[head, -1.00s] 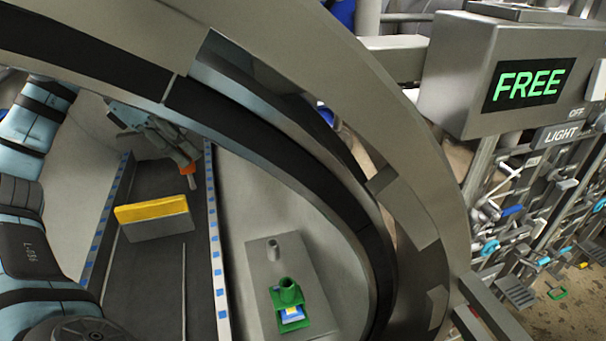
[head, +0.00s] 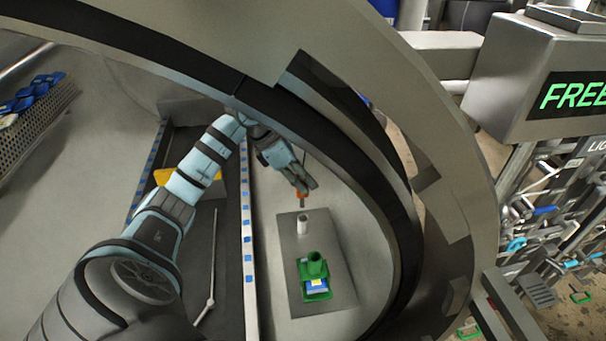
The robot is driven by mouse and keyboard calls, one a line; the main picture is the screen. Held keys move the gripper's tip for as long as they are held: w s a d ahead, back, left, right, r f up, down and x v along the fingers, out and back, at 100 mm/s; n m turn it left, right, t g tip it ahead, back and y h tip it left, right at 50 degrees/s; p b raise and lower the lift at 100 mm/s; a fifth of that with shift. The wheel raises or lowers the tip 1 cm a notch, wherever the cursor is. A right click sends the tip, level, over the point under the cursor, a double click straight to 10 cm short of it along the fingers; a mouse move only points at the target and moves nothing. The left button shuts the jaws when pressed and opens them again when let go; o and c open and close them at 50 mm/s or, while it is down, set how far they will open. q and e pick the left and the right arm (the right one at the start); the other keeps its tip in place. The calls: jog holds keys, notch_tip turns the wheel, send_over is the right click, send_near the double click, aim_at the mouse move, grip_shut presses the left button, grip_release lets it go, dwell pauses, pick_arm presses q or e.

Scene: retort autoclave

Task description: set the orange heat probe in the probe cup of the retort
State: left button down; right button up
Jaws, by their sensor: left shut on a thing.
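My left gripper (head: 304,186) is shut on the orange heat probe (head: 301,197), a small orange body with a thin dark tip pointing down. It holds the probe above the far end of a grey plate (head: 335,256) inside the retort. A short light-grey open cylinder (head: 302,225) stands on that plate, just below the probe in the picture and apart from it. A green cup (head: 315,266) on a green base with a blue and yellow label stands nearer on the plate. Which of these is the probe cup, I cannot tell. My right gripper is not in view.
The retort's round rim (head: 455,215) arches over the arm and to its right. A dark track with a blue-marked rail (head: 248,235) runs left of the plate. A yellow-topped block (head: 163,177) is partly hidden behind my arm. A perforated basket (head: 40,118) is at far left.

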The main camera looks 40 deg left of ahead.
aim_at(303, 207)
pick_arm(q)
jog(key=shift+f+b, duration=2.95)
jog(key=shift+f, duration=1.15)
jog(key=shift+f+b, duration=0.3)
jog(key=shift+f, duration=0.1)
jog(key=c, duration=1.3)
grip_release()
jog(key=shift+r, duration=0.1)
jog(key=v, duration=1.1)
jog(key=shift+s+a+r, duration=0.1)
jog(key=shift+a+r, duration=0.05)
jog(key=shift+r, duration=0.25)
